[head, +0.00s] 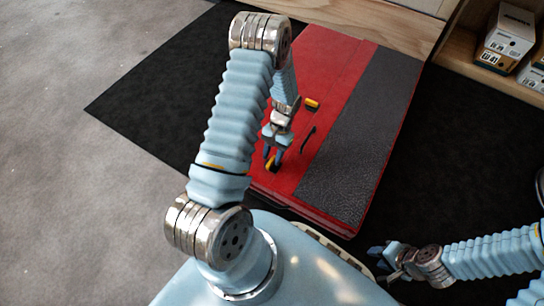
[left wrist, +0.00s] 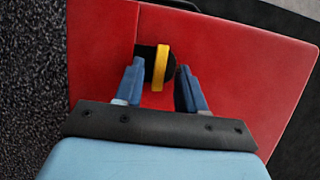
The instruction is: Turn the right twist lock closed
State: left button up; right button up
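A twist lock with a yellow bar on a black round base sits on the near part of the red pad (head: 323,65); its yellow bar (head: 271,164) shows just beyond my left gripper (head: 273,154). In the left wrist view the yellow bar (left wrist: 160,67) stands upright in the picture between the two blue fingers, with a gap on each side. My left gripper is open around it, and the fingers partly hide the base. A second yellow twist lock (head: 312,104) lies farther up the pad. My right gripper (head: 381,254) is away from the pad at lower right; its opening is unclear.
A thin black handle (head: 308,138) lies between the two locks. A grey panel (head: 360,140) covers the pad's right side. The pad lies on a black mat (head: 150,100). Boxes (head: 506,38) stand on a wooden shelf at upper right.

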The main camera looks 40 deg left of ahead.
pick_arm(q)
jog(key=p+v, duration=0.2)
jog(key=v, duration=1)
jog(key=shift+r, duration=0.35)
jog(key=s+d+t+h+p, duration=0.2)
jog(key=s+d+p, duration=0.2)
jog(key=d, duration=0.7)
jog(key=s+d+t+h+p, duration=0.1)
jog(key=s+d+t+p, duration=0.2)
jog(key=s+d, duration=0.6)
jog(key=d+p, duration=0.1)
jog(key=p, duration=0.1)
jog(key=shift+s+d+n+h+p, duration=0.3)
jog(key=shift+s+d+h, duration=0.05)
jog(key=shift+d+h, duration=0.05)
